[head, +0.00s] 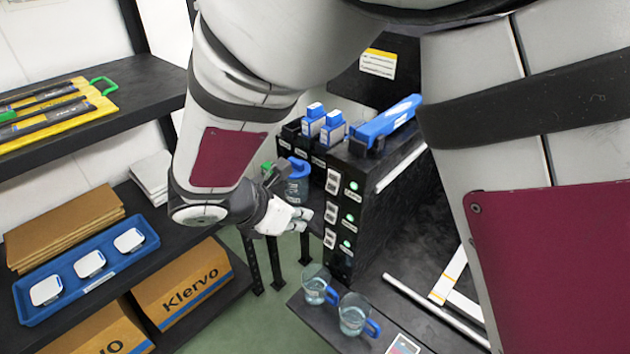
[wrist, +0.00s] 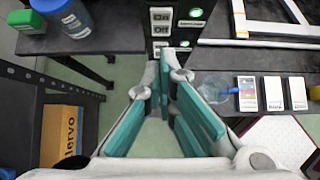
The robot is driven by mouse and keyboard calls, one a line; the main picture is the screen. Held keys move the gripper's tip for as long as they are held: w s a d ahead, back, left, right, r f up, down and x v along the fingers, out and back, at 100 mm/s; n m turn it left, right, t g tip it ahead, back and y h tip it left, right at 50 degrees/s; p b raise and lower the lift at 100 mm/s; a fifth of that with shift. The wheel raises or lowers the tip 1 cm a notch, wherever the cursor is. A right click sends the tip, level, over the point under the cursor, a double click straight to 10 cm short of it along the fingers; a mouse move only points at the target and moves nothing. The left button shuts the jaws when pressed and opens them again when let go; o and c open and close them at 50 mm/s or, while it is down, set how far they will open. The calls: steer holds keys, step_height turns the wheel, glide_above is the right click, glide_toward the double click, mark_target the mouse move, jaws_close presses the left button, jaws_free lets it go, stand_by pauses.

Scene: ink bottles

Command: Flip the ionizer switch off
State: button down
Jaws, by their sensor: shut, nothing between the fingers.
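A black cabinet (head: 374,200) carries a column of white switches on its front edge: an upper switch (head: 332,182), a middle one (head: 331,211) and a lower one (head: 330,238). A green light glows beside each. I cannot read which switch is the ionizer's. My gripper (head: 304,217) is shut and empty, just left of the switch column. In the wrist view its teal-padded fingers (wrist: 168,62) point toward the panel, partly hiding the lower switches.
Glass mugs with blue handles (head: 354,314) stand on a low shelf below the switches. A blue-lidded jar (head: 298,182) stands behind my gripper. Blue-and-white boxes (head: 322,124) sit atop the cabinet. Shelves with a blue tray (head: 88,268) and cardboard boxes (head: 182,285) stand left.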

steer(key=p+v, duration=0.1)
steer(key=v, duration=0.4)
steer(key=shift+r, duration=0.25)
steer(key=shift+w+r+g+y+b, duration=0.15)
steer(key=shift+w+g+y+b, duration=0.5)
steer(key=shift+g+y, duration=0.45)
